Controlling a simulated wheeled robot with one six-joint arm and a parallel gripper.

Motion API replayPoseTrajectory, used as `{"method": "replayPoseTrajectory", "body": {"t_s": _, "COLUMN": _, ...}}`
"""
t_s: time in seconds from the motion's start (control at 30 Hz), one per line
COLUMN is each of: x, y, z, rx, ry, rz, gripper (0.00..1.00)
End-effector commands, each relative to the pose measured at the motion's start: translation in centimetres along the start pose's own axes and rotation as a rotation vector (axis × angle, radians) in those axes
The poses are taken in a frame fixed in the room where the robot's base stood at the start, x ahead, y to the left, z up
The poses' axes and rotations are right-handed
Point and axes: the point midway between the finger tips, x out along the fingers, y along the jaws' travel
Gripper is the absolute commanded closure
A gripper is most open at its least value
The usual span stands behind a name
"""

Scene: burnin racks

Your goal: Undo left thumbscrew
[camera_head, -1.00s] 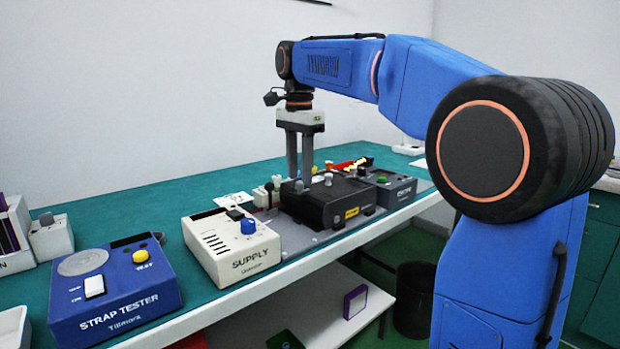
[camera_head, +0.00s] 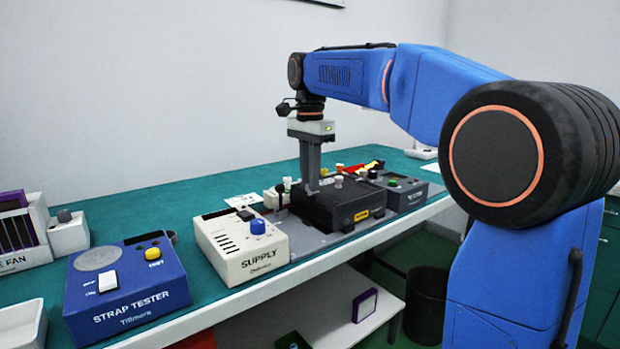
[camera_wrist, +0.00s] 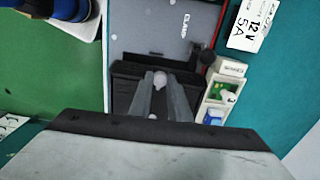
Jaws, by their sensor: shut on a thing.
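My gripper (camera_head: 312,187) points straight down over the black box (camera_head: 348,205), a low unit with a yellow label on its front. In the wrist view, the two grey fingers (camera_wrist: 160,84) close together on a small pale thumbscrew (camera_wrist: 160,78) on top of the black box (camera_wrist: 126,70). In the head view the fingers hide that thumbscrew. A second pale knob (camera_head: 338,181) stands on the box, just right of the fingers and apart from them.
The white SUPPLY unit (camera_head: 240,245) with a blue knob stands left of the box, and the blue STRAP TESTER (camera_head: 125,285) farther left. A dark grey unit (camera_head: 405,192) is close on the right. Small white blocks (camera_wrist: 218,95) sit beside the box.

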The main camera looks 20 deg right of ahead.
Motion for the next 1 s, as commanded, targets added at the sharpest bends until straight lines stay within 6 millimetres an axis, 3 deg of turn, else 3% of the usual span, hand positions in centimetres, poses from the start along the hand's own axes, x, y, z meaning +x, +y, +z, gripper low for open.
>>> {"method": "replayPoseTrajectory", "body": {"t_s": 0.27, "x": -0.04, "y": 0.0, "z": 0.0, "rx": -0.143, "ry": 0.0, "rz": -0.001, "gripper": 1.0}}
{"method": "replayPoseTrajectory", "body": {"t_s": 1.0, "x": -0.07, "y": -0.01, "z": 0.01, "rx": -0.835, "ry": 0.001, "rz": -0.002, "gripper": 1.0}}
